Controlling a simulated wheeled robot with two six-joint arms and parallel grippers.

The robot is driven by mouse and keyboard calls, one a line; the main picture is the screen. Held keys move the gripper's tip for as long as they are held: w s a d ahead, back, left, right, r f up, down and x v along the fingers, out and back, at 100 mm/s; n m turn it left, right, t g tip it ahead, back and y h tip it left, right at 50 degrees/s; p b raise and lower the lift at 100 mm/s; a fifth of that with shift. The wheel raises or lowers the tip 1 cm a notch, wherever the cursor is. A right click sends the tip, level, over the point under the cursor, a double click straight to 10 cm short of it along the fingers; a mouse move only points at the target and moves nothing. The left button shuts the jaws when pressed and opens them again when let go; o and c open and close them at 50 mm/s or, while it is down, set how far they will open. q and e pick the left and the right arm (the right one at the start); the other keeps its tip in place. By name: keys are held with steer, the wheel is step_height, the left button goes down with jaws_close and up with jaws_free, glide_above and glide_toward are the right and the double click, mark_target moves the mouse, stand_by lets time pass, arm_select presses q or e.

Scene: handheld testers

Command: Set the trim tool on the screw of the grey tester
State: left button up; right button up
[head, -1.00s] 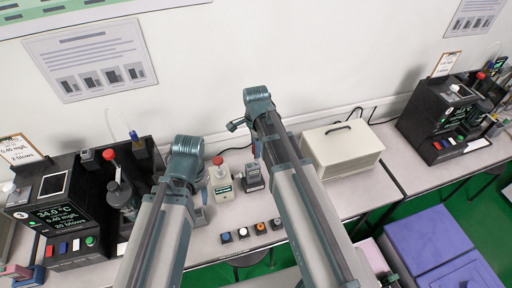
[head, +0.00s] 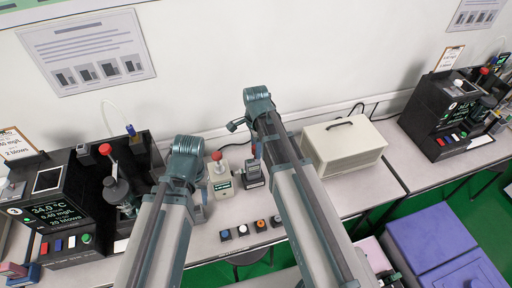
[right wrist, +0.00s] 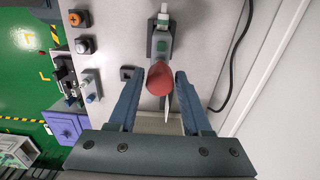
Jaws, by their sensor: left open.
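The grey tester (head: 253,178) stands on the bench with a dark screen and a blue part on top. The right wrist view shows a grey block with a green display (right wrist: 160,42), apparently this tester. Its screw cannot be made out. My right arm hides that spot in the head view. My left gripper (head: 199,198) is open, mostly hidden behind its own arm, close by the cream tester (head: 221,182).
Several small buttons (head: 243,231) line the bench front. A beige box (head: 345,145) stands right of my right arm. Black machines stand at left (head: 60,195) and far right (head: 437,118). A black cable (right wrist: 237,55) runs along the wall side. Purple boxes (head: 430,235) stand below the bench.

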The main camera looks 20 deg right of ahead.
steer(key=o, duration=0.3)
step_height(320, 180, up, 7)
steer(key=p, duration=0.7)
steer(key=shift+r, duration=0.1)
stand_by(0.5)
steer(key=shift+s+a, duration=0.15)
steer(key=s+a+f+n+b, duration=0.2)
steer(key=s+a+n, duration=0.3)
steer(key=n, duration=0.5)
steer(key=s+a+f+n+h+b, duration=0.1)
steer(key=s+a+f+n+b, duration=0.1)
steer(key=s+a+n, duration=0.3)
steer(key=s+n, duration=0.4)
steer(key=n, duration=0.2)
